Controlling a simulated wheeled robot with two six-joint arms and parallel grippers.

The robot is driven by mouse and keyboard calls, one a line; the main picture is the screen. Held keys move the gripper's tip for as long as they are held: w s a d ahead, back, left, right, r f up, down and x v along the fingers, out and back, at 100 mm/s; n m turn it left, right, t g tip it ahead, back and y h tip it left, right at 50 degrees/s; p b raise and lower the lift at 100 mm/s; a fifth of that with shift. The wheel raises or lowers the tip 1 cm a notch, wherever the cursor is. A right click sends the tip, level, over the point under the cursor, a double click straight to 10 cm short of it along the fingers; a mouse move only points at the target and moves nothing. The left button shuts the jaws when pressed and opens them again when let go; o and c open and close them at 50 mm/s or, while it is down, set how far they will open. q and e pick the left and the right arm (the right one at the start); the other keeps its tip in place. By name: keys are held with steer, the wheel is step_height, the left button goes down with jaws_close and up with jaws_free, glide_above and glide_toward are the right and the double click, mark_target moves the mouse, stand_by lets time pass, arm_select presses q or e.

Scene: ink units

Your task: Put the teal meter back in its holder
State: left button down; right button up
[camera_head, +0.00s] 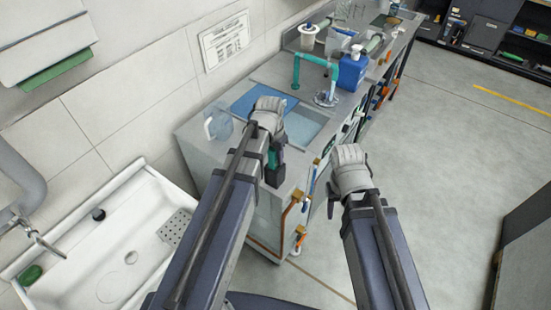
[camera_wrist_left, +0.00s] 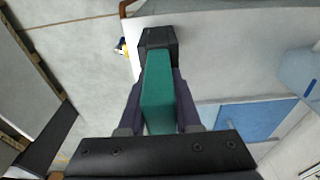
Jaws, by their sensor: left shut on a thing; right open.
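The teal meter (camera_head: 273,160) is held in my left gripper (camera_head: 268,122), over the near end of the grey counter. In the left wrist view the teal meter (camera_wrist_left: 158,88) sits between the two dark fingers of my left gripper (camera_wrist_left: 160,100), with its black end pointing away from the wrist. My left gripper is shut on it. My right gripper (camera_head: 350,168) is open and empty, out over the floor to the right of the counter. I cannot make out the meter's holder in either view.
A white sink (camera_head: 140,225) stands at the left. The floor (camera_head: 430,150) at right is clear.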

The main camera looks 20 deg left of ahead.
arm_select(q)
steer(key=shift+f, duration=0.15)
steer(key=c, duration=0.6)
jaws_free()
steer(key=r+p, duration=0.4)
steer(key=s+r+p, duration=0.1)
steer(key=r+p, duration=0.7)
steer(key=shift+s+a+r, duration=0.2)
steer(key=shift+a, duration=0.05)
steer(key=s+d+g+y, duration=0.1)
steer(key=s+d, duration=1)
steer(key=s, duration=0.2)
steer(key=shift+g+y, duration=0.3)
steer(key=shift+s+f, duration=0.1)
